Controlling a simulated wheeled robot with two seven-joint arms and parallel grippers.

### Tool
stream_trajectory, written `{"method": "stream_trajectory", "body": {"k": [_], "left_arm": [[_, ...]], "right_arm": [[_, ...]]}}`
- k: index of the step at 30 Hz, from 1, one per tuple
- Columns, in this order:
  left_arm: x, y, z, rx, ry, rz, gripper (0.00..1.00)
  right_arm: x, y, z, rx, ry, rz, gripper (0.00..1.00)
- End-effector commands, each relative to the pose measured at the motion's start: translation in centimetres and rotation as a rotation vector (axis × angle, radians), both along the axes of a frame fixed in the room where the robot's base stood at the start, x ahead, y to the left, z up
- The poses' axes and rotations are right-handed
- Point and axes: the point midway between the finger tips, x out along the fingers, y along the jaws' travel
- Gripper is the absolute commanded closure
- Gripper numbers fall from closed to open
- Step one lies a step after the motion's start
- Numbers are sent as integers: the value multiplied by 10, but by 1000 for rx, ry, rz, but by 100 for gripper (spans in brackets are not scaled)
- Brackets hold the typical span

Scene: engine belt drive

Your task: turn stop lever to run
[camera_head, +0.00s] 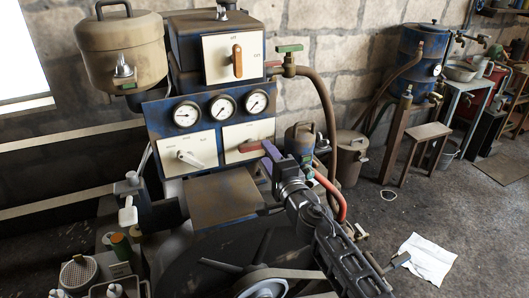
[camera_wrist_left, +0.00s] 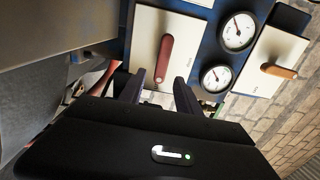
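A red lever (camera_head: 250,146) sits on the right cream plate of the blue engine panel (camera_head: 160,118); in the head view it lies nearly level. A pale lever (camera_head: 190,158) is on the left cream plate. The labels are too small to read, so I cannot tell surely which is the stop lever. My left gripper (camera_head: 268,158) is just below and right of the red lever. In the left wrist view my left gripper (camera_wrist_left: 160,82) is open, and the lower end of the red lever (camera_wrist_left: 166,58) shows between its fingers; contact cannot be told. My right gripper is not in view.
An orange lever (camera_head: 237,61) sits on the upper box marked OFF. Three gauges (camera_head: 222,104) are above the lower plates. A green-handled valve (camera_head: 289,49) and pipe stand to the right. A red hose (camera_head: 331,190) runs close behind my left arm.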

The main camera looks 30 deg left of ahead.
Motion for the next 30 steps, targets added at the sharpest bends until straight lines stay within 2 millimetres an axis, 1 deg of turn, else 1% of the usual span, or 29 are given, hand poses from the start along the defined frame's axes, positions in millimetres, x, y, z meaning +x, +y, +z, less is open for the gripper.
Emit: {"method": "stream_trajectory", "body": {"k": [1,3,6,9,30], "left_arm": [[-4,-9,-1,0,-2,-4,60],[-11,-19,-1,-1,-2,-4,60],[-19,-30,-1,-1,-1,-4,60],[-24,-36,-1,-1,-1,-2,60],[-26,-37,0,0,0,-1,60]], "right_arm": [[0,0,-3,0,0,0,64],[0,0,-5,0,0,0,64],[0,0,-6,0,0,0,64],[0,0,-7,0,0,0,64],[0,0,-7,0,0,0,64]]}}
